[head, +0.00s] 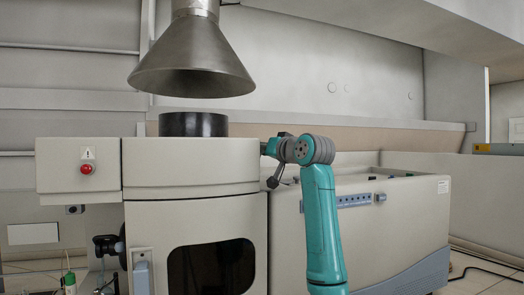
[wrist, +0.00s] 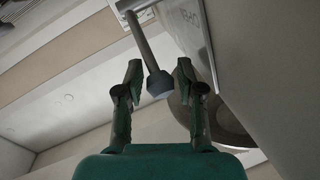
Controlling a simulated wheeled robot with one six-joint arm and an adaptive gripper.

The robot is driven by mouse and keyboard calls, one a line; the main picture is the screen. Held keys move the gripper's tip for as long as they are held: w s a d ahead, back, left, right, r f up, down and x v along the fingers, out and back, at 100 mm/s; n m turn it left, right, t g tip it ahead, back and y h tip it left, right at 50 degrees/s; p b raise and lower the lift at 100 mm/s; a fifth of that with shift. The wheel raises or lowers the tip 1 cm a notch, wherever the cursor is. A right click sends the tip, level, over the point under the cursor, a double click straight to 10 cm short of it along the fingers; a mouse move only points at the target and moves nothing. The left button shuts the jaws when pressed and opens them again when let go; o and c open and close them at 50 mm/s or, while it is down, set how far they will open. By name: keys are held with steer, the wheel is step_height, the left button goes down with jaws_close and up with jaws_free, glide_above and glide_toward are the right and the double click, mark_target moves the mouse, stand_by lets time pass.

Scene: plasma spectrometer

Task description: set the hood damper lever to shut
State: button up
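The hood damper lever (wrist: 147,45) shows in the wrist view as a thin grey rod with a thicker knob at its lower end. It hangs from a bracket at the top. My gripper (wrist: 158,70) is open, with one green finger on each side of the lever's knob end. Gaps show between the knob and both fingers, so I see no grip. In the head view, my gripper end (head: 269,147) is small and partly hidden by my wrist, beside the beige instrument's upper right edge. I cannot make out the lever clearly there.
A metal exhaust hood (head: 192,70) hangs above a black cylinder (head: 193,125) on the beige instrument (head: 190,165). A lower cabinet (head: 415,215) stands to the right. In the wrist view, a lettered plate (wrist: 190,25) and a flat panel (wrist: 265,60) lie close on the right.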

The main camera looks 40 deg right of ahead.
jaws_close()
steer(key=shift+r, duration=0.1)
